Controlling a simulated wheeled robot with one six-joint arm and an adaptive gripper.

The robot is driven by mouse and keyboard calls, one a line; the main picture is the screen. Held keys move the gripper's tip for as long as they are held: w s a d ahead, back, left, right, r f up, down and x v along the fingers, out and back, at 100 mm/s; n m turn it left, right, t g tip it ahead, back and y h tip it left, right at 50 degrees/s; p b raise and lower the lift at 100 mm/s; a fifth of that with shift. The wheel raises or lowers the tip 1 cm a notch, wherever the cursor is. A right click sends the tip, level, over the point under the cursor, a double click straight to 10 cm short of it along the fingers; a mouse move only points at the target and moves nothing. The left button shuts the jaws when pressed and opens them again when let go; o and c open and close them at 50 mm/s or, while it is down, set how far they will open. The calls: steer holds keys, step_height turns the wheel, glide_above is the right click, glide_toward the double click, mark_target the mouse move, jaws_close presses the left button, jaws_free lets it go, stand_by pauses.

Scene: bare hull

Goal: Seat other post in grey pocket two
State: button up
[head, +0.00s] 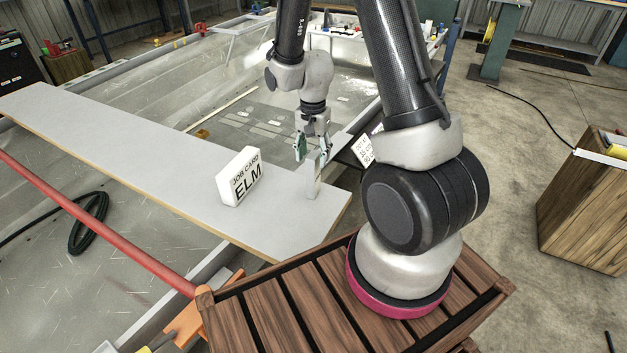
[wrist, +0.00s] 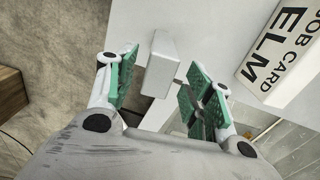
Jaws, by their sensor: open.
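A pale grey post (head: 313,182) stands upright near the right end of the long grey plank. My gripper (head: 312,153) points down just above the post, with its fingers apart. In the wrist view, the post (wrist: 162,64) shows between and just beyond the green-padded fingertips (wrist: 158,76), and nothing is gripped. I cannot tell whether the fingers reach down past its top. I cannot make out a grey pocket in either view.
A white block reading "JOB CARD ELM" (head: 241,177) stands on the plank (head: 150,165), left of the post. A second white card (head: 362,150) is partly hidden behind my arm. A red pipe (head: 95,222) runs along the plank's near side. The plank's left part is clear.

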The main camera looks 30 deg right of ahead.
mark_target(313, 165)
step_height(313, 165, down, 5)
steer(key=shift+s+r, duration=0.1)
steer(key=shift+r, duration=0.05)
jaws_close()
